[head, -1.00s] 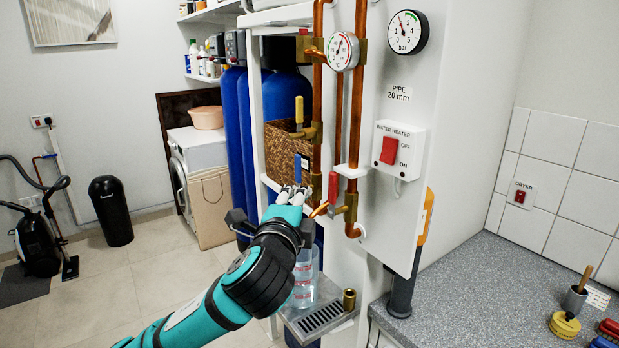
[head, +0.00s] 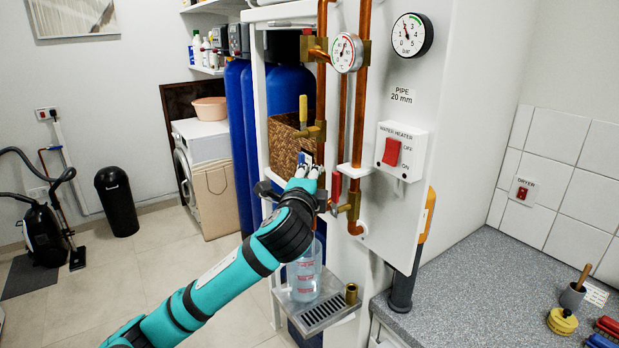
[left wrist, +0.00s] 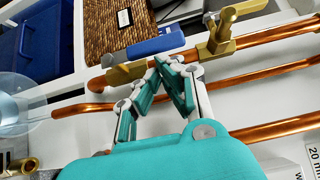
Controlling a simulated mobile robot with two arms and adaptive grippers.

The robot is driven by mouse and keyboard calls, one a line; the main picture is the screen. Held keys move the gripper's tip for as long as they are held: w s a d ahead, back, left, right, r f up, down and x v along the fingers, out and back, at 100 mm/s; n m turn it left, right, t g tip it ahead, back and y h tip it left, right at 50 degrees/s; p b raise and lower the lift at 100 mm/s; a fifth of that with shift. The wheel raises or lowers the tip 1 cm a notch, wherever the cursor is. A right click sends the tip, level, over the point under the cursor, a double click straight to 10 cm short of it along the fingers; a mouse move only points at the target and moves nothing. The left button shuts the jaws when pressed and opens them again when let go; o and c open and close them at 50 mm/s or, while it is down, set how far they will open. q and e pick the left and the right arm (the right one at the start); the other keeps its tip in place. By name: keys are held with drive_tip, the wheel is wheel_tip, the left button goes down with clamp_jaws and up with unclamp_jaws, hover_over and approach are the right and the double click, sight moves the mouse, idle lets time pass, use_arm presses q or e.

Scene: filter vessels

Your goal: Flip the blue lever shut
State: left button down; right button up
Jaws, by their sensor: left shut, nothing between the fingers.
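The blue lever (left wrist: 152,47) is on a brass valve (left wrist: 122,73) in the copper pipe, and in the left wrist view it lies roughly along that pipe. In the head view only a small blue part (head: 307,158) shows behind my fingers. My left gripper (head: 309,170) is shut and empty in front of the pipe. In the left wrist view its fingertips (left wrist: 170,64) are close beside the lever, on the near side. I cannot tell whether they touch it. My right gripper is not in view.
A yellow lever (head: 303,110) sits above on the same pipe, and a red lever (head: 336,188) is just right of my gripper. A wicker basket (head: 285,140) is behind. A clear jug (head: 304,275) stands on the drip tray (head: 325,313) below.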

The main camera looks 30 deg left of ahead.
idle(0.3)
use_arm(q)
drive_tip(key=shift+a+r+n+p, duration=0.2)
drive_tip(key=shift+n+p, duration=0.1)
drive_tip(key=shift+p, duration=0.25)
